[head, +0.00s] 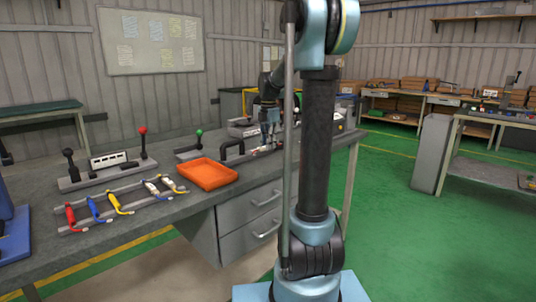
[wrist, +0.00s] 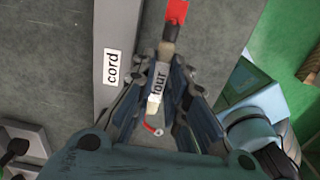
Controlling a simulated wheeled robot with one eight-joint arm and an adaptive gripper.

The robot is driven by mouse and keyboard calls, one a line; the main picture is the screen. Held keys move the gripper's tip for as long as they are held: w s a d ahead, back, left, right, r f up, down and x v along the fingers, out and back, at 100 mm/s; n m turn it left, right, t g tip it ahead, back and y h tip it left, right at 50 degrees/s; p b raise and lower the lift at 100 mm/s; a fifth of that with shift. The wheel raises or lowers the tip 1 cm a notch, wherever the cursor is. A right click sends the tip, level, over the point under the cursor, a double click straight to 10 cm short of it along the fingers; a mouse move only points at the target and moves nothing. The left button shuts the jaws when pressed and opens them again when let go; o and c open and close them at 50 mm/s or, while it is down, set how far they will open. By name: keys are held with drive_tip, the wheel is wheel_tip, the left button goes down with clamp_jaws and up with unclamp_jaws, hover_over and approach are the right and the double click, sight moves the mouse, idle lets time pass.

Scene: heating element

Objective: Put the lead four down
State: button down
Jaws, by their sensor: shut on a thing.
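My gripper (head: 268,130) is over the far right part of the grey bench (head: 130,232). In the wrist view my gripper (wrist: 160,72) is shut on lead four (wrist: 158,82), a pale piece labelled "four". A red block end (wrist: 176,12) shows beyond the fingertips, and a short red wire with a ring end (wrist: 153,130) shows on the near side. I cannot tell whether the lead touches the surface. In the head view the lead is small and partly hidden by my gripper.
A rack holds several coloured leads (head: 118,205) at the left. Behind it stands a lever fixture (head: 107,162). A green-knobbed lever (head: 198,137) stands behind the tray.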

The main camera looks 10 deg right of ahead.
sight(268, 158)
drive_tip(key=shift+f, duration=2.05)
drive_tip(key=c, duration=1.9)
unclamp_jaws()
drive_tip(key=shift+f, duration=0.1)
wheel_tip(268, 158, up, 12)
drive_tip(key=shift+s+r, duration=0.1)
